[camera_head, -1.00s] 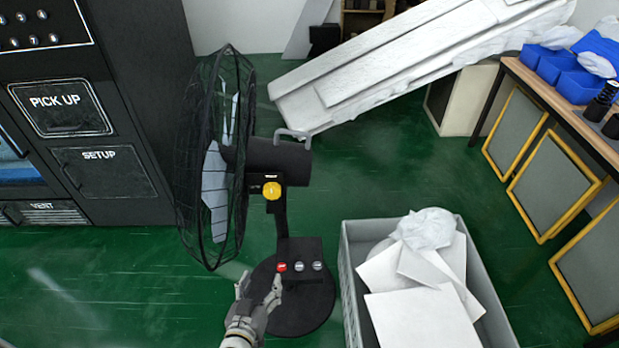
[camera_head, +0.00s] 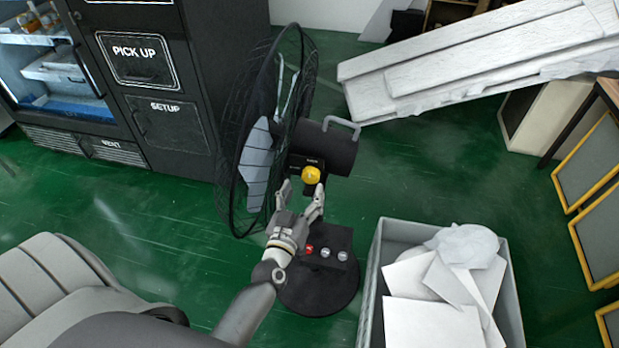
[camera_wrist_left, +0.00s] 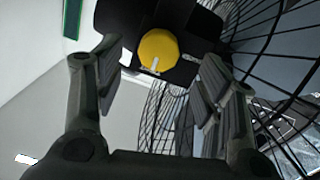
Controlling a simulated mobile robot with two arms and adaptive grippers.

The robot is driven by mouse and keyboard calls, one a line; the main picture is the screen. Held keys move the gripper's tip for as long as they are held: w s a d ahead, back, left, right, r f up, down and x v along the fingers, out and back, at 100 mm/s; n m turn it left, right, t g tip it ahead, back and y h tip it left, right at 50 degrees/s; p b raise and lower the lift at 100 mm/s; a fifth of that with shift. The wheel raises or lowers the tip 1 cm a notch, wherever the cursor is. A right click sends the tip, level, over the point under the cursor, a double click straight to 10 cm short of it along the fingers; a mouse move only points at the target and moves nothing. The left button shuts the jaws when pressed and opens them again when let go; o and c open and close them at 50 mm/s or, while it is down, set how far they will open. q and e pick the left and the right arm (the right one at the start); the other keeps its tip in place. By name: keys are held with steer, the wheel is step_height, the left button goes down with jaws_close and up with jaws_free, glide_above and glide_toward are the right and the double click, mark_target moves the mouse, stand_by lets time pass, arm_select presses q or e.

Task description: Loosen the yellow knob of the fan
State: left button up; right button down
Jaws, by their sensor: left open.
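The black fan (camera_head: 330,152) stands on a round base on the green floor, its wire cage facing left. Its yellow knob (camera_head: 311,175) sits on the neck below the motor housing. My left gripper (camera_head: 301,191) is open, just below and in front of the knob. In the left wrist view the yellow knob (camera_wrist_left: 159,51) shows ahead between the two spread fingers (camera_wrist_left: 160,88), with a pale mark on its face. The fingers appear apart from the knob. My right gripper is not in view.
The fan's control box has a red button (camera_head: 309,248) and grey ones, close below my gripper. A grey crate (camera_head: 368,290) with white boards stands right of the fan base. A black vending machine (camera_head: 190,90) stands behind left.

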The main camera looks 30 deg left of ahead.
mark_target(310, 179)
arm_select(q)
steer(key=shift+w+a, duration=0.25)
steer(key=shift+w, duration=1)
steer(key=shift+w+a, duration=0.25)
steer(key=shift+w, duration=1)
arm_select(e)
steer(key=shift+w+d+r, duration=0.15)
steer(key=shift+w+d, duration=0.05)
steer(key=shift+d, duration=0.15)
arm_select(q)
steer(key=c, duration=1)
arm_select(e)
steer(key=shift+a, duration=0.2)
